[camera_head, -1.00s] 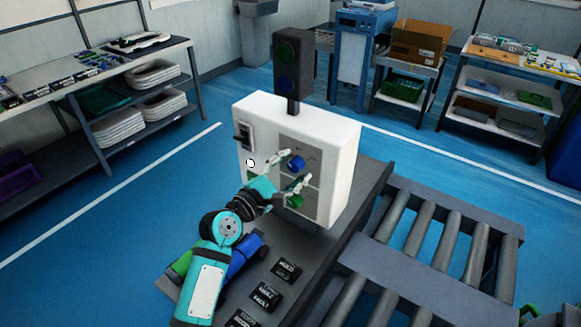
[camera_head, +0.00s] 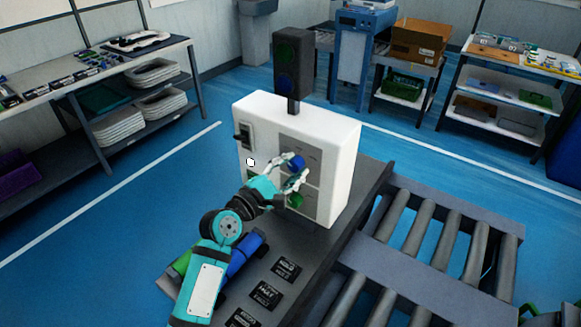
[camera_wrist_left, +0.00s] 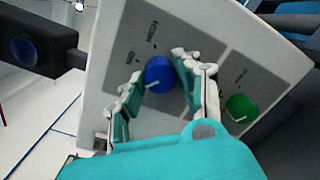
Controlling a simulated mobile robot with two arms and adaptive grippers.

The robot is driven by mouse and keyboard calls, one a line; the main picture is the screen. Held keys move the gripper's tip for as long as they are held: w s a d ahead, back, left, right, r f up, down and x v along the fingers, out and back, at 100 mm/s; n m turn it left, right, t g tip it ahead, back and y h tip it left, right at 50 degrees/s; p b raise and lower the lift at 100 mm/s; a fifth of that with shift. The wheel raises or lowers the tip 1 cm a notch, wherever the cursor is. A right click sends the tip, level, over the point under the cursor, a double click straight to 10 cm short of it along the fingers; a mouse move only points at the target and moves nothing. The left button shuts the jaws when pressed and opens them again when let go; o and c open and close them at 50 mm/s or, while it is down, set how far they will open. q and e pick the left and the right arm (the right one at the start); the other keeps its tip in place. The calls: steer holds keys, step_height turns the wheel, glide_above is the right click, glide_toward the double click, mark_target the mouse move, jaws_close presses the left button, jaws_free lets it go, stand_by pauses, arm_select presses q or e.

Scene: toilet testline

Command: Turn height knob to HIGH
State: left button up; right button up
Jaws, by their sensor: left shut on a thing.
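The blue knob (camera_head: 296,162) is on the grey panel on the front of a white control box (camera_head: 338,150). My left gripper (camera_head: 294,168) reaches it from the lower left and is shut on it, one finger on each side. In the left wrist view the blue knob (camera_wrist_left: 159,73) sits between the fingertips, with a pale pointer line on its face. Small lettering beside it is turned and hard to read; one word looks like HIGH. A green knob (camera_head: 295,201) is below it, outside the grip. My right gripper is not in view.
A dark signal tower (camera_head: 292,65) stands on the box. A black switch (camera_head: 245,137) is on its left side. Labelled black blocks (camera_head: 266,294) lie on the dark bench in front. A roller conveyor (camera_head: 430,245) is at the right.

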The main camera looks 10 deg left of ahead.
arm_select(q)
steer(key=m+p, duration=0.2)
steer(key=m, duration=0.3)
steer(key=shift+m, duration=0.3)
steer(key=m+p, duration=0.1)
steer(key=m, duration=0.4)
steer(key=shift+r+g+y+p, duration=0.1)
steer(key=shift+g+y+p, duration=0.2)
steer(key=shift+p, duration=0.1)
steer(key=m+p, duration=0.1)
steer(key=m, duration=0.4)
steer(key=shift+d+p, duration=0.1)
steer(key=shift+p, duration=0.2)
steer(key=m+p, duration=0.1)
steer(key=m, duration=0.3)
steer(key=shift+s+m+y, duration=0.1)
steer(key=shift+m+y, duration=0.2)
steer(key=shift+y, duration=0.1)
steer(key=o, duration=1.1)
steer(key=shift+o, duration=0.2)
